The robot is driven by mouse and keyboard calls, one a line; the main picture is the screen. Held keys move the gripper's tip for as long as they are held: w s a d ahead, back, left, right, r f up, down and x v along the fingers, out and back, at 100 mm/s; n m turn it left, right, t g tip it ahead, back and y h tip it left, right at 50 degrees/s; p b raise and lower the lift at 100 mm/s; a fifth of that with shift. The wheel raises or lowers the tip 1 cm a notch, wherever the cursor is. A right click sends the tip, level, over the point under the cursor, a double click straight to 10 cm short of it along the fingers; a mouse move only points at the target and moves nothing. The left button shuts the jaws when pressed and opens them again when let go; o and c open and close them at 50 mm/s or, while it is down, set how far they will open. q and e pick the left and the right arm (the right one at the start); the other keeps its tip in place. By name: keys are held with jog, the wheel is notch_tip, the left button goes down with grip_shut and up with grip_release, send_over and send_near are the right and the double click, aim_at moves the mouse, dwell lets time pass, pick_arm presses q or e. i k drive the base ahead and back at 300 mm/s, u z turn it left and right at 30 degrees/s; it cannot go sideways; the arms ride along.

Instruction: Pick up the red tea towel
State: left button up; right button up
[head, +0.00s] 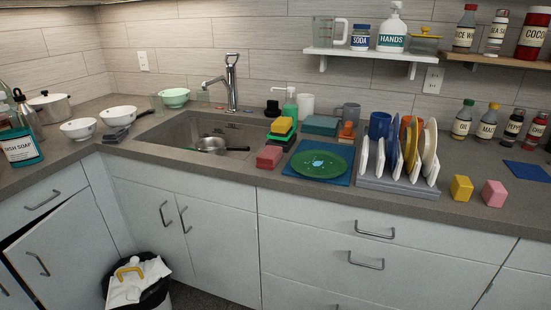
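A red, folded-looking stack (269,157), which appears to be the red tea towel, lies on the grey counter (225,174). It is near the front edge, just right of the sink (180,130) and left of the blue mat (297,172). Its top and front side are visible, and nothing lies on it. Neither of my grippers is in view.
A green plate (320,163) lies on the blue mat. A rack with upright plates (430,152) stands farther right, with yellow (462,188) and pink (495,193) blocks beside it. A pan (211,144) sits in the sink. A bin (153,295) stands below.

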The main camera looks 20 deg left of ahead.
aim_at(270, 157)
jog(key=k, duration=0.5)
jog(key=u, duration=0.75)
jog(key=i, duration=0.85)
jog(key=u, duration=0.15)
